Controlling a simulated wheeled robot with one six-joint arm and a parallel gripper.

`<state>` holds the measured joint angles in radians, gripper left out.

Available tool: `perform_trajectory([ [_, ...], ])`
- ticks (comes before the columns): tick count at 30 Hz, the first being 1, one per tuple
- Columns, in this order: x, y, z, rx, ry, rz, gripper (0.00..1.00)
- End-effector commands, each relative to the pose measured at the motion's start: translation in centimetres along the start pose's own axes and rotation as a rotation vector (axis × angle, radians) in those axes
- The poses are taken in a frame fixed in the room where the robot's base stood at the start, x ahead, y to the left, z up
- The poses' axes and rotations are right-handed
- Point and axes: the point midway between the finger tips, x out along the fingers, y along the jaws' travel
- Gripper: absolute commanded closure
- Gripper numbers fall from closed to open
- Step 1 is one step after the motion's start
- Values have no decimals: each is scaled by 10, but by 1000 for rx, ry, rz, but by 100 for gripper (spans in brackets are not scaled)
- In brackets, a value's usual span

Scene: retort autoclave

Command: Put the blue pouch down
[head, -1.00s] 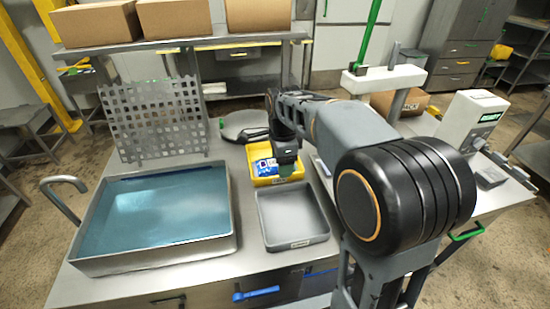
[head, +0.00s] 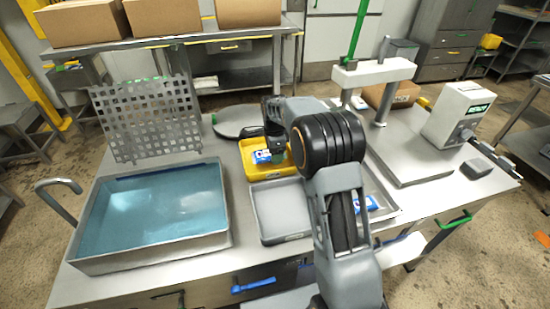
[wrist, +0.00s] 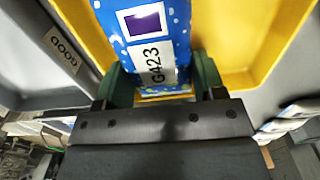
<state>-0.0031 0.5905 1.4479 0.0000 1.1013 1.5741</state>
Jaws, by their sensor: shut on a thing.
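The blue pouch (wrist: 180,25) fills the upper middle of the wrist view. It has white dots, a purple square and a white label reading G423. My gripper (wrist: 160,85) is shut on its near end, with a green finger on each side. The pouch is over the yellow tray (wrist: 235,45); whether it touches the tray floor I cannot tell. In the head view the pouch (head: 262,156) shows inside the outline of the yellow tray (head: 249,170), partly hidden by my gripper (head: 277,158).
A grey tray (head: 268,238) stands in front of the yellow one; a tray label in the wrist view reads GOOD. A large water-filled pan (head: 160,258) and a perforated plate (head: 150,115) are at left. Another blue-and-white pouch (head: 366,204) lies right of my arm.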

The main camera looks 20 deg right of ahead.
Motion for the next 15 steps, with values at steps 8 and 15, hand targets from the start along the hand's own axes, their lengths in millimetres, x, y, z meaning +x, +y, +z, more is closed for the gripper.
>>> perform_trajectory([
  [8, 29, 1, 0, 0, 0, 1, 62],
  [15, 29, 1, 0, 0, 0, 2, 62],
])
